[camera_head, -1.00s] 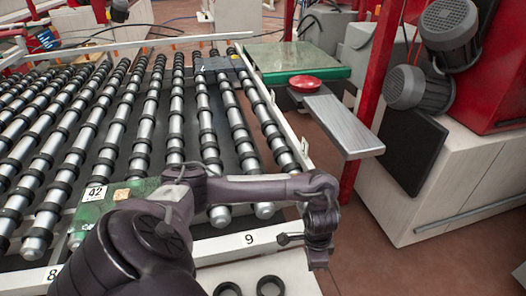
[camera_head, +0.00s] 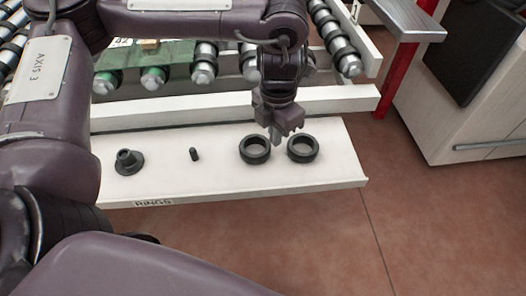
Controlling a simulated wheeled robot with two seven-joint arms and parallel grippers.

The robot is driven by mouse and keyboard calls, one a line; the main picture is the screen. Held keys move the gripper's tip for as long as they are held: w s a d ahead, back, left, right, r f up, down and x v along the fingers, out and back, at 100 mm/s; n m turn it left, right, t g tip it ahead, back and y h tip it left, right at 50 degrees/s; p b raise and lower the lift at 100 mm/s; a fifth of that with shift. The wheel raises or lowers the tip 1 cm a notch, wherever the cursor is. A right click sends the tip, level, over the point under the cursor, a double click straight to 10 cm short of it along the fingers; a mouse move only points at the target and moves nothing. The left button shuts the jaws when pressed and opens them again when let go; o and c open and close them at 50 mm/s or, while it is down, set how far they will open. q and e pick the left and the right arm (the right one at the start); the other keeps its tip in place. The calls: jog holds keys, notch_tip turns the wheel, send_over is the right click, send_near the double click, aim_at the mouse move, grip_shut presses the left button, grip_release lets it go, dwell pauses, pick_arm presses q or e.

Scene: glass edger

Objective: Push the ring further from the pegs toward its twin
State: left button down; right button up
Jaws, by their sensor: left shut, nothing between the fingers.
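Two black rings lie side by side with a gap between them on the white shelf (camera_head: 225,183) marked RINGS. The right ring (camera_head: 303,148) is the one further from the pegs; its twin (camera_head: 255,149) is to its left. A flanged dark peg (camera_head: 128,163) and a small plain peg (camera_head: 194,154) stand further left. My left gripper (camera_head: 276,138) points down with its fingers shut and empty. Its tips appear over the gap between the rings, toward their back edges; I cannot tell whether they touch a ring or the shelf. My right gripper is not in view.
A white rail (camera_head: 338,98) and the roller conveyor (camera_head: 333,37) run behind the shelf. A grey metal plate (camera_head: 405,20) on a red post stands at the back right. The shelf's right end is bare, with open floor (camera_head: 430,225) beyond it.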

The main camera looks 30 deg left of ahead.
aim_at(285, 161)
pick_arm(q)
notch_tip(285, 161, down, 10)
jog(key=shift+a+r, duration=0.15)
jog(key=shift+r, duration=0.1)
jog(key=w, duration=0.1)
jog(key=w+d, duration=0.1)
jog(key=p, duration=0.1)
jog(key=shift+w+d+f, duration=0.15)
jog(key=shift+w+f, duration=0.1)
jog(key=shift+w, duration=0.15)
jog(key=shift+w+d, duration=0.2)
jog(key=shift+w, duration=0.25)
